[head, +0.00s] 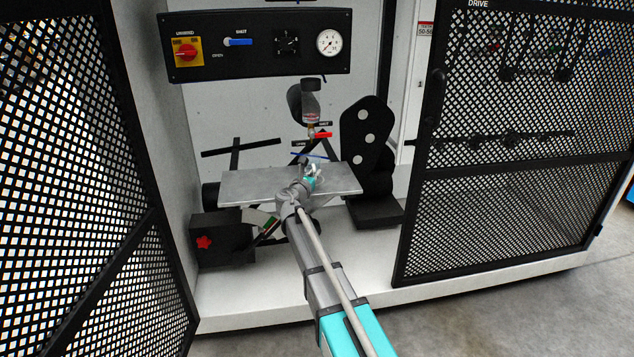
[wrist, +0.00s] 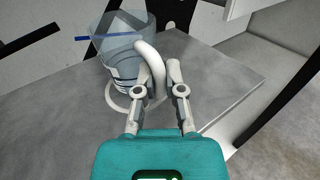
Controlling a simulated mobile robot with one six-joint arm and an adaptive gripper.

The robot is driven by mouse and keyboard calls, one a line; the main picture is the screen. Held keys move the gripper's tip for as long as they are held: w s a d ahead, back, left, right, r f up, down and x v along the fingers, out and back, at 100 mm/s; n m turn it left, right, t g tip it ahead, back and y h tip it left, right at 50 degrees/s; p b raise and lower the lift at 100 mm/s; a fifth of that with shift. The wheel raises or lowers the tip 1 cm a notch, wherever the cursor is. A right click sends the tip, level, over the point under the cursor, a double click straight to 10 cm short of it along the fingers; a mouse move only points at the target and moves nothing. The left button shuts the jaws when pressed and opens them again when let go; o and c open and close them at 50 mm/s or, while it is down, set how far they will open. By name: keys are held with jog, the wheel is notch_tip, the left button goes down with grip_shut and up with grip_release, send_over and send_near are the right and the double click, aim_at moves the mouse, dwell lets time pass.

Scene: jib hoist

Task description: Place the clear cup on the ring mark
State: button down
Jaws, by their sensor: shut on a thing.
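My gripper (wrist: 158,78) is shut on the cup's handle, with the cup to the left of the fingers. A white ring mark (wrist: 117,106) shows partly around the cup's base on the plate; the rest is hidden behind the cup. I cannot tell whether the base touches the plate. In the head view my gripper (head: 311,180) is over the plate, and the cup is too small to make out well.
The grey plate (head: 240,186) has bare room left and right. A thin blue bar (wrist: 97,37) crosses near the cup's top. A bottle-like fitting with a red valve handle (head: 321,135) hangs above. Mesh doors (head: 85,150) flank the cabinet; a black bracket (head: 368,135) stands at right.

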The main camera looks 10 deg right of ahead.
jog(key=shift+f+b, duration=0.3)
jog(key=shift+f, duration=0.25)
jog(key=shift+f, duration=0.15)
jog(key=c, duration=0.7)
grip_release()
jog(key=shift+c, duration=0.2)
jog(key=shift+r, duration=0.2)
jog(key=v, duration=1.2)
